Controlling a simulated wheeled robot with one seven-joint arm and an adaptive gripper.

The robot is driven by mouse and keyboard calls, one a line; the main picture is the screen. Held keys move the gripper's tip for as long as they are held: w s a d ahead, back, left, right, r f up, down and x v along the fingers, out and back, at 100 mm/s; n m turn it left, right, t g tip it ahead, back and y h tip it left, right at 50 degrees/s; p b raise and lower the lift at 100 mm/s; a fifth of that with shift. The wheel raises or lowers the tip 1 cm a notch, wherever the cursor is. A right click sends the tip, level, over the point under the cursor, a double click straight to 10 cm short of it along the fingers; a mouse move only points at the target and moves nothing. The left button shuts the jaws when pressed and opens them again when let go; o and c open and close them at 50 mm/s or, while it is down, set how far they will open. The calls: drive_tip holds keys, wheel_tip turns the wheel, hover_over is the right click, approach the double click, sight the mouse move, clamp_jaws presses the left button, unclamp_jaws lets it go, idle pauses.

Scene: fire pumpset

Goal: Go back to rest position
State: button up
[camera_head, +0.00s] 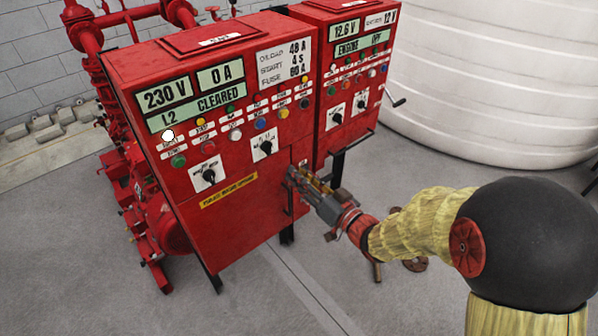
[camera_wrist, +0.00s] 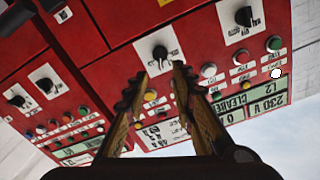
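My gripper (camera_head: 299,179) is in front of the lower right part of the larger red control cabinet (camera_head: 250,215), near its right edge. The head view does not show whether it touches the panel. In the wrist view, which is upside down, the two fingers of my gripper (camera_wrist: 160,73) stand apart with nothing between them. Beyond the tips is a black rotary switch (camera_wrist: 160,53) on a white plate. My arm reaches in from the right of the head view.
A second red cabinet (camera_head: 348,75) stands behind to the right, with a dark handle (camera_head: 398,102). Red pipes (camera_head: 85,35) are at the left. A large white tank (camera_head: 490,80) fills the upper right. Open grey floor (camera_head: 90,235) lies in front.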

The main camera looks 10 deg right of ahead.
drive_tip(key=d+f+g+h, duration=0.3)
drive_tip(key=d+f+h, duration=0.35)
drive_tip(key=f, duration=0.55)
drive_tip(key=s+d+m+g+h, duration=0.1)
drive_tip(key=s+d+g+h, duration=0.35)
drive_tip(key=s+d, duration=0.4)
drive_tip(key=s+r+m+g, duration=0.15)
drive_tip(key=s+r, duration=0.25)
drive_tip(key=s, duration=0.4)
drive_tip(key=s+r+g, duration=0.3)
drive_tip(key=s+r, duration=0.2)
drive_tip(key=s, duration=0.2)
drive_tip(key=s+a+r+t, duration=0.1)
drive_tip(key=s+r, duration=0.1)
drive_tip(key=r, duration=0.3)
drive_tip(key=s+a+r+t+y, duration=0.1)
drive_tip(key=s+r, duration=0.1)
drive_tip(key=r, duration=0.3)
drive_tip(key=shift+a+t, duration=0.3)
